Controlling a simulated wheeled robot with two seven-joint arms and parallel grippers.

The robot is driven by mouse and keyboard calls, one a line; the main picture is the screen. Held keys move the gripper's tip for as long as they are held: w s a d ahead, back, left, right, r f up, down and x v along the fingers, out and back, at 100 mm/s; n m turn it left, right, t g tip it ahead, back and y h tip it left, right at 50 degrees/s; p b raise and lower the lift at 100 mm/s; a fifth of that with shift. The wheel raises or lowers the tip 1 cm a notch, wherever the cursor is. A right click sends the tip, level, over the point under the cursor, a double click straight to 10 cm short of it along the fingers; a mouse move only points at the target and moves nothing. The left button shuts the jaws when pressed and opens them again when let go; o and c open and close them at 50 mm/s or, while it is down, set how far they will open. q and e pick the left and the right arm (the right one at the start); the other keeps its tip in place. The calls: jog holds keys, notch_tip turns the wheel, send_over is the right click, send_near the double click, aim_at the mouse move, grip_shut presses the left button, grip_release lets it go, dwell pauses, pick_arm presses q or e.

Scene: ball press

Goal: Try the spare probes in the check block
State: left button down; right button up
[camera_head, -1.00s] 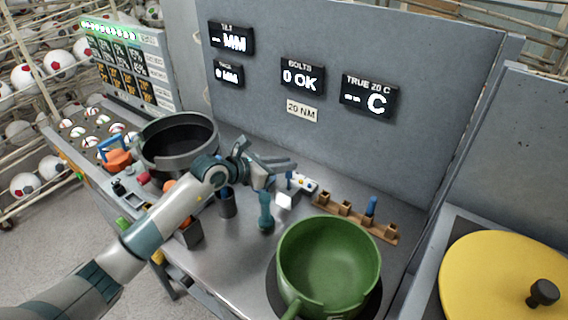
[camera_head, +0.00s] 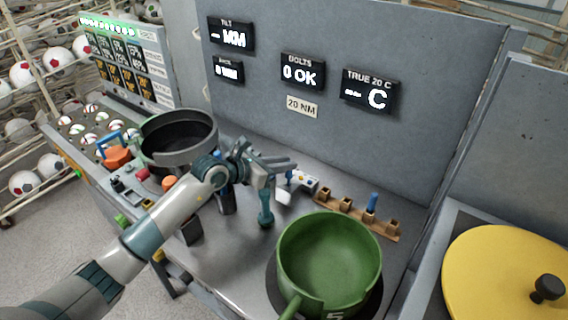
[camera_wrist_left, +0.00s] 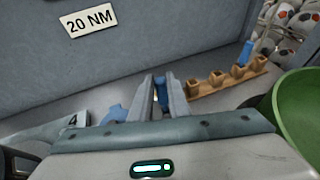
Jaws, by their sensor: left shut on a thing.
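My left gripper (camera_head: 284,164) is over the back of the bench, just behind the green pot. In the left wrist view, its two fingers are shut on a slim dark blue probe (camera_wrist_left: 162,95), mostly hidden between them. Another blue probe (camera_head: 371,202) stands upright in a wooden rack (camera_head: 345,212) to the right of the gripper; this rack of several square sockets (camera_wrist_left: 217,82) also shows in the wrist view. A small white box (camera_head: 305,182) with coloured dots sits beside the gripper, partly hidden. I cannot tell which piece is the check block. My right gripper is out of view.
A green pot (camera_head: 330,262) stands at the front right. A dark round pan (camera_head: 180,140) is at the left. The grey panel (camera_head: 300,30) with displays rises behind. A yellow lid (camera_head: 500,275) lies far right.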

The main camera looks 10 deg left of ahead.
pick_arm(q)
jog(key=shift+f, duration=0.2)
jog(key=shift+f+b, duration=0.5)
jog(key=shift+b, duration=0.05)
jog(key=shift+f, duration=0.1)
jog(key=shift+f, duration=0.15)
dwell(0.4)
jog(key=shift+f+b, duration=0.6)
jog(key=shift+b, duration=0.05)
jog(key=c, duration=1.6)
grip_release()
